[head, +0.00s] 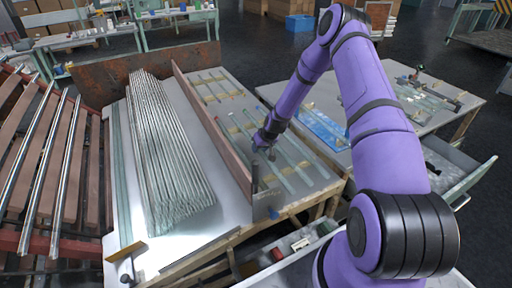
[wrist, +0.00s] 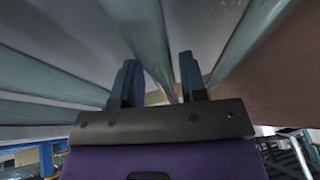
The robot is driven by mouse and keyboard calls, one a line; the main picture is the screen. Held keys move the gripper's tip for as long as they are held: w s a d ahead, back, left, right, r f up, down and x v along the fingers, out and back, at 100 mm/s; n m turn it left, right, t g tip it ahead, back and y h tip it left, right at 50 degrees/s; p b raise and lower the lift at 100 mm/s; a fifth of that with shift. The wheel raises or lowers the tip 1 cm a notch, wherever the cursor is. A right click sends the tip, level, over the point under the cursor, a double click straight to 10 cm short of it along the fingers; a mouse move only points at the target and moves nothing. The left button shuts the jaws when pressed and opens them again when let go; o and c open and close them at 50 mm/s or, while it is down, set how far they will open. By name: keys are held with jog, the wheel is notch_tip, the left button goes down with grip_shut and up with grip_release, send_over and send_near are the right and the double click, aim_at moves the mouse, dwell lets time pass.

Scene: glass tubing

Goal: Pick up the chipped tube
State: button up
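Several pale green glass tubes (head: 293,153) lie side by side on the walled grey sorting bench in the head view. I cannot make out a chip on any of them, so I cannot tell which is the chipped one. Other tubes lie to the left (wrist: 55,70) and right (wrist: 240,40).
A brown wall (head: 208,115) divides the bench from a large stack of tubes (head: 165,155) on the left. A table (head: 465,115) with a blue mat (head: 322,128) stands right, beside an open drawer (head: 465,172). A roller rack (head: 75,195) is far left.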

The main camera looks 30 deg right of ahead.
jog(key=c, duration=0.6)
jog(key=shift+r, duration=0.15)
